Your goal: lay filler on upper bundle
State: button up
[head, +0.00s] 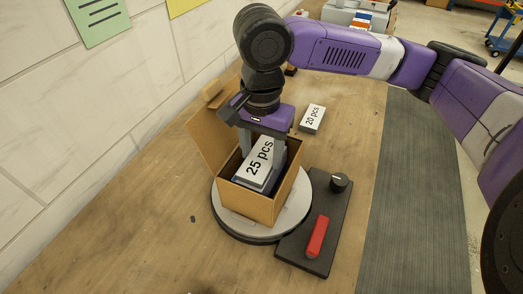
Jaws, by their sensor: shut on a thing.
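My gripper (262,152) points down into an open cardboard box (250,203). Its fingers are shut on a white-topped bundle marked "25 pcs" (258,165), which sits tilted in the picture within the box opening. A dark bluish layer shows just under the white top; I cannot tell whether it is part of the same bundle or another one below. The bottom of the box is hidden. A second white block marked "20 pcs" (312,119) lies on the table behind and right of the box. I cannot tell which piece is the filler.
The box stands on a round grey turntable (285,222) with its flap (208,138) raised at the left. A dark base (318,257) with a black knob (339,182) and red handle (317,237) is at the right. The wooden table's front left is mostly clear.

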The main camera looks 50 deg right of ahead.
aim_at(262, 158)
jog(key=shift+f, duration=0.15)
jog(key=o, duration=1.3)
notch_tip(262, 158, up, 12)
jog(key=shift+r+p, duration=0.2)
jog(key=shift+p, duration=0.2)
